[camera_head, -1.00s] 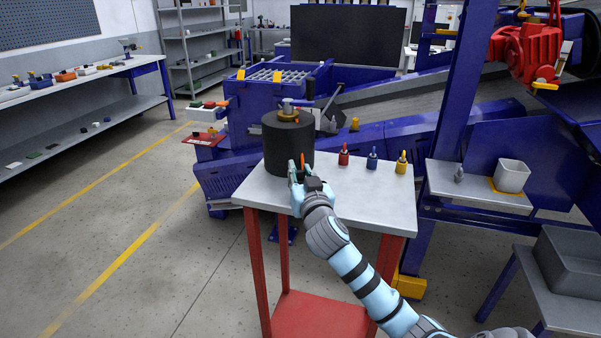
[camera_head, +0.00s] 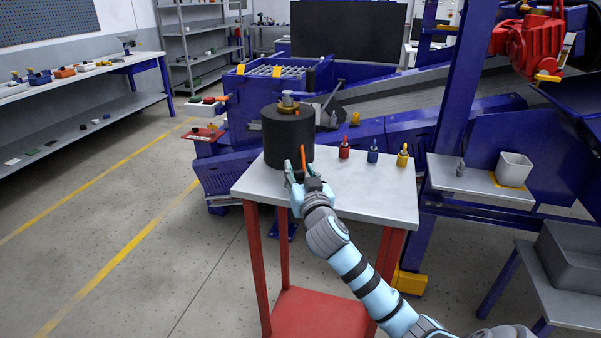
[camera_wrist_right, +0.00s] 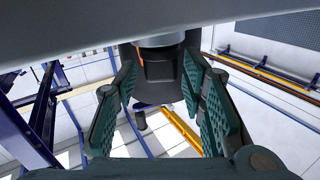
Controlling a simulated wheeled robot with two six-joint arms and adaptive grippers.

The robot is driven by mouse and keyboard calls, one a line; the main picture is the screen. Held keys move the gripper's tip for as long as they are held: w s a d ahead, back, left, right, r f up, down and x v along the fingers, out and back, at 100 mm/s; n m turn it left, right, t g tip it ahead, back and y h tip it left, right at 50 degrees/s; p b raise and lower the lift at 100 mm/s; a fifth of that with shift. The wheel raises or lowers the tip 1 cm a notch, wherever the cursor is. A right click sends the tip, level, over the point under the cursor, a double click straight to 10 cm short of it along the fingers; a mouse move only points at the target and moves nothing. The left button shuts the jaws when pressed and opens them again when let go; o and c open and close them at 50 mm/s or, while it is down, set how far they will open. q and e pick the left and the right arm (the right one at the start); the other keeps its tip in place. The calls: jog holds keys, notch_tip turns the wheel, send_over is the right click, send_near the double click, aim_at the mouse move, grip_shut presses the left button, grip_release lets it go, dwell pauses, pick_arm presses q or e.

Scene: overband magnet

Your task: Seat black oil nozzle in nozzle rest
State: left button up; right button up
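My right gripper (camera_head: 301,172) is at the front left edge of the grey table top, just in front of a black drum. A dark piece with an orange tip (camera_head: 303,153) stands up between its fingers; I take it for the black oil nozzle. In the right wrist view the dark body (camera_wrist_right: 160,68) sits between the green finger pads (camera_wrist_right: 160,85), which appear to close on it, with a sliver of orange at its left. Its lower end is hidden in the head view. I cannot tell for certain which thing is the nozzle rest. My left gripper is not in view.
The black drum (camera_head: 288,140) with a brass and grey top stands on the table (camera_head: 335,200). Small red (camera_head: 345,151), blue (camera_head: 373,154) and yellow (camera_head: 402,157) bottles stand right of it. A shelf with a white cup (camera_head: 514,169) is farther right. The table's front right is clear.

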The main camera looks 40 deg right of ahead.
jog(key=v, duration=1.2)
jog(key=o, duration=1.1)
notch_tip(320, 180, up, 9)
jog(key=p, duration=0.9)
